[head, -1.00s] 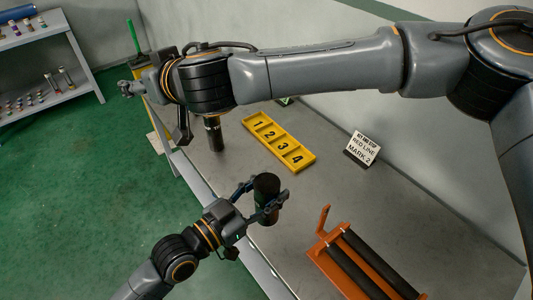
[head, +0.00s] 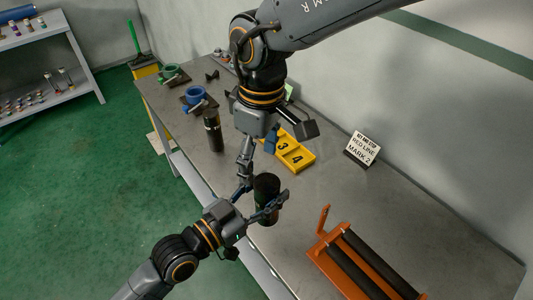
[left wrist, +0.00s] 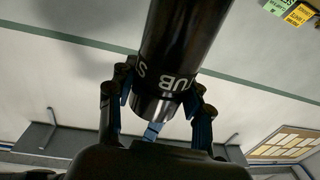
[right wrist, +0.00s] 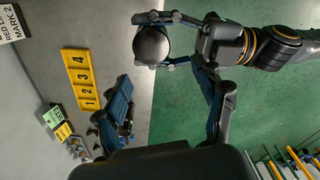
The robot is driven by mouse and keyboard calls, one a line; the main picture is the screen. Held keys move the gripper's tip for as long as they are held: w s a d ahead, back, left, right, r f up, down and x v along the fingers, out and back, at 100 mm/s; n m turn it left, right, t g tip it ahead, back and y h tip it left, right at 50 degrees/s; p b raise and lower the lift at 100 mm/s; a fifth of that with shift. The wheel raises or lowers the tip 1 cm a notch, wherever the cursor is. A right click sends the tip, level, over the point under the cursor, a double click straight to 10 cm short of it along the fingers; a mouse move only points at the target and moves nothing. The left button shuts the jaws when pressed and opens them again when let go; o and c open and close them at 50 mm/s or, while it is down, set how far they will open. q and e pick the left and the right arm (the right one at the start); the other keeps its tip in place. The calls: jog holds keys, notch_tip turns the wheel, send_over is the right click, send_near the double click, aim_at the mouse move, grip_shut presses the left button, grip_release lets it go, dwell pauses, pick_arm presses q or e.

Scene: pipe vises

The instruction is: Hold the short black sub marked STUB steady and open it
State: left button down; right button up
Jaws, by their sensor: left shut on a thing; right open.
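The short black sub (head: 266,188) is upright in my left gripper (head: 262,208), over the bench's front edge. In the left wrist view the sub (left wrist: 182,45) shows white letters, S and UB, partly turned away, and the left fingers (left wrist: 155,105) close around its lower part. The right wrist view shows its round dark end (right wrist: 150,45) between the left gripper's fingers. My right gripper (head: 243,182) points down beside and just above the sub. Its blue-padded fingers (right wrist: 165,108) are spread, with nothing between them.
A taller black cylinder (head: 213,132) stands on the bench (head: 330,200). Behind it are a blue vise (head: 195,98) and a green vise (head: 172,74). A yellow numbered tray (head: 298,158), a sign (head: 362,148) and an orange rack with black pipes (head: 350,262) are to the right.

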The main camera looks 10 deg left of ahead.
aim_at(267, 182)
jog(key=shift+w+d+h, duration=0.1)
jog(key=shift+d+h, duration=0.2)
jog(key=shift+d, duration=0.2)
jog(key=shift+d+f, duration=0.15)
notch_tip(267, 182, down, 8)
jog(key=shift+r, duration=0.25)
jog(key=shift+c, duration=0.4)
jog(key=c, duration=1.1)
jog(key=o, duration=1.3)
jog(key=shift+c, duration=0.2)
jog(key=shift+w+r, duration=0.1)
jog(key=shift+r, duration=0.05)
